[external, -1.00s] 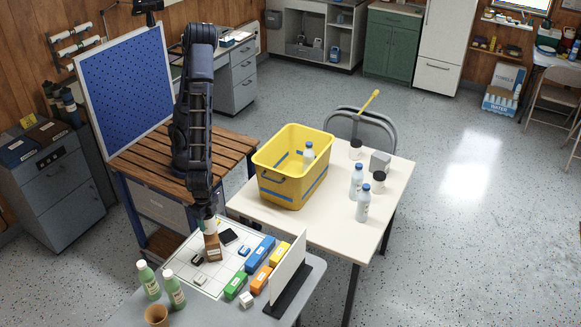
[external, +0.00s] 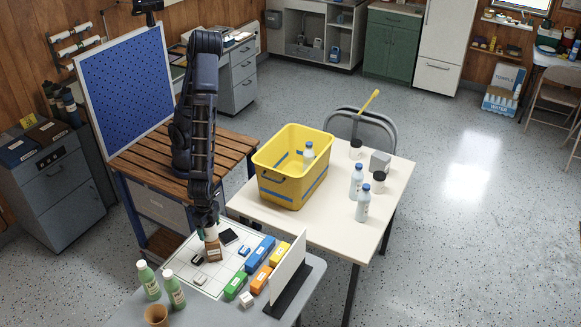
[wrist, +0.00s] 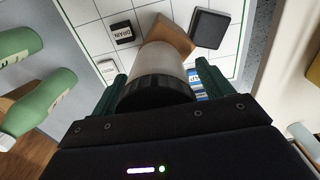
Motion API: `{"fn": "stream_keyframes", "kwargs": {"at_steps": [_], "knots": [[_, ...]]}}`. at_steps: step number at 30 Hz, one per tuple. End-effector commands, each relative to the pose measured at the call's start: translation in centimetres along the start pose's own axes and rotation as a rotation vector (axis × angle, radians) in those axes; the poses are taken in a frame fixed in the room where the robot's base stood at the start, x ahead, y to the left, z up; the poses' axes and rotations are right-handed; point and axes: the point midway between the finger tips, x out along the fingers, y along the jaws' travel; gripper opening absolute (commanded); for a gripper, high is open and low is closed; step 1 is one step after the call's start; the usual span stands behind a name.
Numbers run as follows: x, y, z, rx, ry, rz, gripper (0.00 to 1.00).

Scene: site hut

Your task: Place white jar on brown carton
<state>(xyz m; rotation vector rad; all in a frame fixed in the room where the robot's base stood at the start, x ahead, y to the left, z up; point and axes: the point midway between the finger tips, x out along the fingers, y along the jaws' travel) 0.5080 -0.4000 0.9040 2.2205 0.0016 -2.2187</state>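The white jar (wrist: 158,65) with a black lid is between the green fingers of my gripper (wrist: 160,90) in the wrist view. The fingers lie along both sides of the jar, and my gripper looks shut on it. In the external view the jar (external: 211,233) is upright below my gripper (external: 209,222). The brown carton (external: 214,252) stands on the gridded board directly under the jar. In the wrist view the carton (wrist: 168,33) is partly hidden by the jar. The jar's base is at the carton's top; I cannot tell if it bears on it.
Small labelled blocks and a black slab (external: 228,236) lie around the carton on the board. Coloured blocks (external: 259,252) and a white upright panel (external: 288,266) stand right. Green bottles (external: 148,281) stand front left. A yellow crate (external: 291,190) is on the table behind.

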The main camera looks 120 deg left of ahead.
Motion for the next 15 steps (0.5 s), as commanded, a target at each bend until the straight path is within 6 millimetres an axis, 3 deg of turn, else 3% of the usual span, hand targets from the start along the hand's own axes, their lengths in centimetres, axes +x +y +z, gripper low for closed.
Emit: {"fn": "stream_keyframes", "kwargs": {"at_steps": [11,15], "knots": [[-0.4,0.0,0.0,-0.001,0.001,0.0,0.79],[-2.0,0.0,-0.1,-0.003,0.004,0.001,0.79]]}}
